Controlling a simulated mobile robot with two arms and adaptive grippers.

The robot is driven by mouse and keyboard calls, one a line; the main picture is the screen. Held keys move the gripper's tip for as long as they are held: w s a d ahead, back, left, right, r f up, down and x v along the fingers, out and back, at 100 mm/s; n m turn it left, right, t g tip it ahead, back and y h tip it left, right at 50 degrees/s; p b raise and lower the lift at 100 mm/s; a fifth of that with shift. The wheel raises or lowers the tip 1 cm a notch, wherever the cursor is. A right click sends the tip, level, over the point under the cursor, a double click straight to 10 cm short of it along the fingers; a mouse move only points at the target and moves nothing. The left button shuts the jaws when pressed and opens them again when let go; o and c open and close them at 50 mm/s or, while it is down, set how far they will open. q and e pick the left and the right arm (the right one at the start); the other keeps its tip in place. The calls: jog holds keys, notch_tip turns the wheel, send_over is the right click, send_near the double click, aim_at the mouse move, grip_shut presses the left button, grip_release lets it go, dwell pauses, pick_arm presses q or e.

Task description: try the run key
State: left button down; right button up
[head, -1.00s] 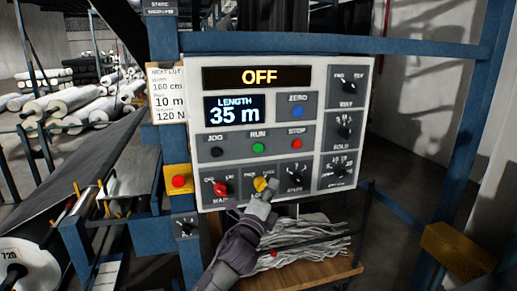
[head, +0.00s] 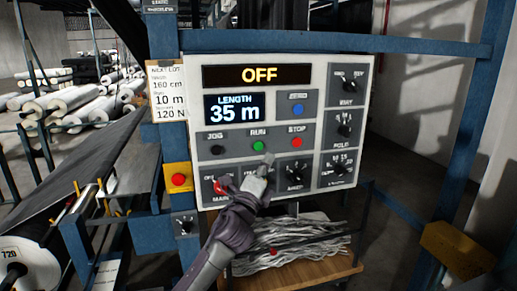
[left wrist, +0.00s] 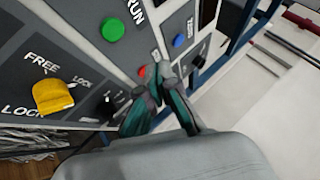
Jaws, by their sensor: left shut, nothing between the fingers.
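The run key is a round green button (head: 258,146) under the label RUN on the white control panel (head: 319,80). My left gripper (head: 268,160) is shut and empty, its tips just below and right of the green button in the head view. I cannot tell whether it touches the panel. In the left wrist view the green button (left wrist: 112,29) is fully visible, up and left of the shut fingertips (left wrist: 160,78). The status display (head: 258,75) reads OFF, and the length display (head: 234,107) reads 35 m. My right gripper is not in view.
The red stop button (head: 297,142) is right of the run key, the black jog button (head: 216,150) left. A blue zero button (head: 297,109) is above. The yellow FREE/LOCK knob (left wrist: 52,97) shows in the wrist view. A red button (head: 178,180) sits on a yellow box.

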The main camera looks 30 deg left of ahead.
aim_at(258, 146)
pick_arm(q)
jog(key=shift+w+a+b, duration=0.3)
jog(key=shift+w+a, duration=0.75)
jog(key=shift+a, duration=0.2)
jog(key=shift+w+a+b, duration=0.3)
jog(key=shift+w+a, duration=0.7)
jog(key=shift+a, duration=0.2)
jog(key=shift+w+a, duration=0.1)
jog(key=shift+w+a, duration=0.2)
jog(key=shift+w+a, duration=0.25)
jog(key=shift+a, duration=0.1)
dwell(0.4)
jog(key=shift+s+d, duration=0.6)
dwell(0.3)
